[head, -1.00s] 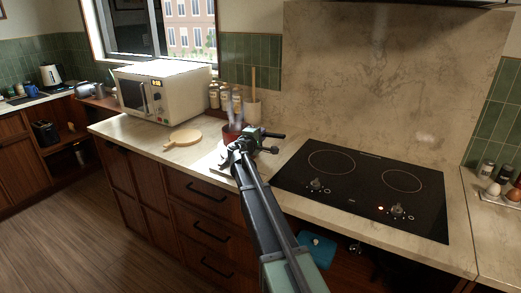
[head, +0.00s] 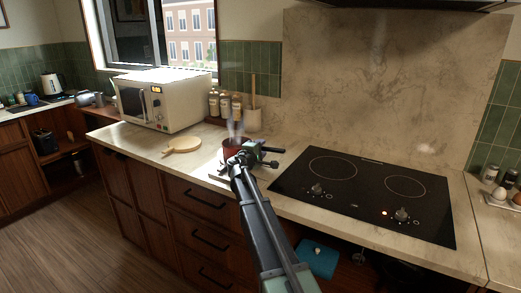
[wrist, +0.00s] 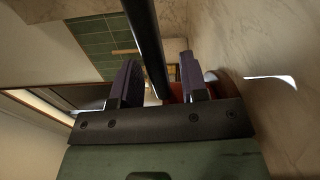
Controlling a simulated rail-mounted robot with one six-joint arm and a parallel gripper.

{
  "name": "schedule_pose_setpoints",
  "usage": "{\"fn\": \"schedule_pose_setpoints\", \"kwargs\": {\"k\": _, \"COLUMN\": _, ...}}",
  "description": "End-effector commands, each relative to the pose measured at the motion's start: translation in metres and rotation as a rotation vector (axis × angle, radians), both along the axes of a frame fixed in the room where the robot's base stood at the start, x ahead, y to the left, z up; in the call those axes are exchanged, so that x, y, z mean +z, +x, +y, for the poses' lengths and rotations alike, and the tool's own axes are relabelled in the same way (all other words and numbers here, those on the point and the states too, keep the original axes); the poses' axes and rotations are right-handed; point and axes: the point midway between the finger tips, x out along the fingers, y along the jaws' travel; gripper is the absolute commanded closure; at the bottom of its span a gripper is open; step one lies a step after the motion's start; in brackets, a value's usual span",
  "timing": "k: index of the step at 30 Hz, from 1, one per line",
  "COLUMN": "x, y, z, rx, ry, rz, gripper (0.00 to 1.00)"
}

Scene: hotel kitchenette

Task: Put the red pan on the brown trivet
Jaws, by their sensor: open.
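The red pan (head: 230,150) stands at the counter's front part, left of the hob, with faint steam above it. My gripper (head: 262,153) is at its right side, partly hiding it. In the wrist view my gripper (wrist: 156,85) is open, with a black bar (wrist: 147,45), seemingly the pan's handle, running between its spread fingers. Some red of the pan (wrist: 175,92) shows behind the right finger. A flat piece (head: 216,175) shows beside and below the pan. I cannot tell whether it is the brown trivet or whether the pan rests fully on it.
Several jars (head: 225,106) and a utensil crock (head: 254,118) stand behind the pan. The black hob (head: 360,195) is at right, its top clear.

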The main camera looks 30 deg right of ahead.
Motion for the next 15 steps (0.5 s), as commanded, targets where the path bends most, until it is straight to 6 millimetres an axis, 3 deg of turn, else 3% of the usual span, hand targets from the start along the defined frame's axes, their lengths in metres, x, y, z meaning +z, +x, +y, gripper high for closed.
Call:
{"fn": "schedule_pose_setpoints", "kwargs": {"k": 5, "x": 0.002, "y": -0.012, "z": 0.014, "rx": 0.001, "ry": 0.000, "rz": 0.000, "gripper": 0.60}}
{"fn": "schedule_pose_setpoints", "kwargs": {"k": 15, "x": 0.002, "y": -0.063, "z": 0.082, "rx": 0.002, "ry": 0.000, "rz": 0.000, "gripper": 0.60}}
